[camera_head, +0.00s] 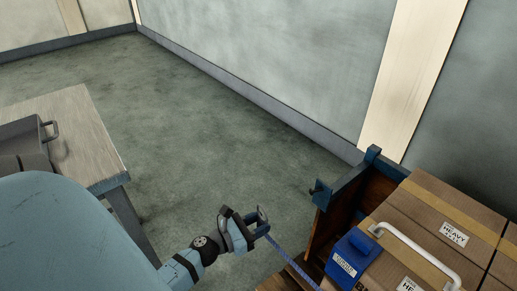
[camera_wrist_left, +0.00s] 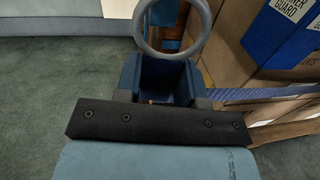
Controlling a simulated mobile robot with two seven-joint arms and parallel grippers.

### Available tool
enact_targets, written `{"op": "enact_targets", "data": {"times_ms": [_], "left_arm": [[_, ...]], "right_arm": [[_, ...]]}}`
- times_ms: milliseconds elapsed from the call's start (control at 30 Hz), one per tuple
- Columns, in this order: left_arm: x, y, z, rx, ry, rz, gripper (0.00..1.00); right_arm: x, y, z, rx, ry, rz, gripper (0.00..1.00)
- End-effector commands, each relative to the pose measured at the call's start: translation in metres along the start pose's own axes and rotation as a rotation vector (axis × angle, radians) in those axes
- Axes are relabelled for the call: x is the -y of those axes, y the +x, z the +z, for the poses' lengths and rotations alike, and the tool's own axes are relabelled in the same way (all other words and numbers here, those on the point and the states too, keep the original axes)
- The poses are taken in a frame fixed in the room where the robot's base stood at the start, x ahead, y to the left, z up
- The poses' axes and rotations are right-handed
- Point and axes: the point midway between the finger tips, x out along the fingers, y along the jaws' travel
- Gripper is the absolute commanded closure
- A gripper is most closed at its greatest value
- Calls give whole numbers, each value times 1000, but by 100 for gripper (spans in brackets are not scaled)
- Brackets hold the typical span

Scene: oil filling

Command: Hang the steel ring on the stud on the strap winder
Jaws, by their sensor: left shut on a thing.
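In the left wrist view, the steel ring (camera_wrist_left: 172,55) is a plain grey hoop standing at the mouth of my left gripper (camera_wrist_left: 165,82). A blue strap (camera_wrist_left: 262,93) runs from the gripper to the right. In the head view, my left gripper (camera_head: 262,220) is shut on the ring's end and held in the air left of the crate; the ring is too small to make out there. The strap (camera_head: 290,262) slopes down right from it. A small dark fitting (camera_head: 319,192) juts from the crate's blue corner; I cannot tell whether it is the winder's stud. My right gripper is not in view.
A wooden crate with blue posts (camera_head: 373,154) holds cardboard boxes (camera_head: 425,225). A blue corner guard (camera_head: 345,268) and a white handle-shaped bar (camera_head: 420,250) lie over the boxes. A table (camera_head: 85,115) with a grey case stands left. Open floor lies between.

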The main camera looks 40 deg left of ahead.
Motion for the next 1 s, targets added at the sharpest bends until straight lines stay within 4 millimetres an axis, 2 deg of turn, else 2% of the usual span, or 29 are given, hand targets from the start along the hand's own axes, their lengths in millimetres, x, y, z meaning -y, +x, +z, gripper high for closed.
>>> {"op": "enact_targets", "data": {"times_ms": [267, 1000], "left_arm": [[-1, -2, -1, 0, 0, 0, 88], [-12, -37, -2, 0, 0, 0, 88]], "right_arm": [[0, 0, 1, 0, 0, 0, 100], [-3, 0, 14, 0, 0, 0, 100]]}}
